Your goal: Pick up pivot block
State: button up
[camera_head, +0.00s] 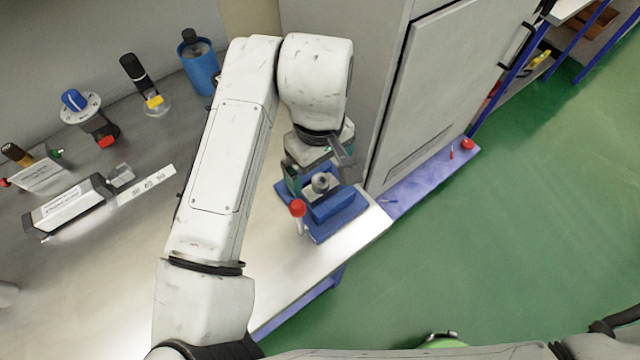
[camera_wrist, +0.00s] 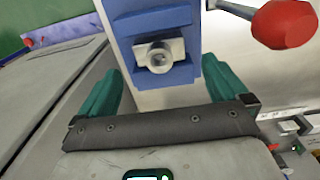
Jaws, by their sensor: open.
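The pivot block appears to be the small grey metal piece with a round hole (camera_head: 321,183), seated on a blue fixture (camera_head: 338,206) near the right end of the metal table. In the wrist view the grey piece (camera_wrist: 160,56) sits against the blue fixture (camera_wrist: 150,20), between and a little beyond the teal fingers. My gripper (camera_wrist: 160,80) is open, with one finger on each side of the fixture and nothing held. In the head view my gripper (camera_head: 308,172) is over the fixture, partly hidden by my wrist.
A red knob (camera_head: 297,208) stands close to the fixture's left side; it is also near the right finger in the wrist view (camera_wrist: 284,24). A grey cabinet (camera_head: 440,80) rises just right of the table. Several tools and a blue cup (camera_head: 201,72) stand at the back left.

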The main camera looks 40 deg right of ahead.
aim_at(320, 184)
jog(key=shift+s+f+p, duration=0.15)
jog(key=shift+f+p, duration=0.35)
jog(key=shift+f, duration=2.15)
jog(key=c, duration=1.2)
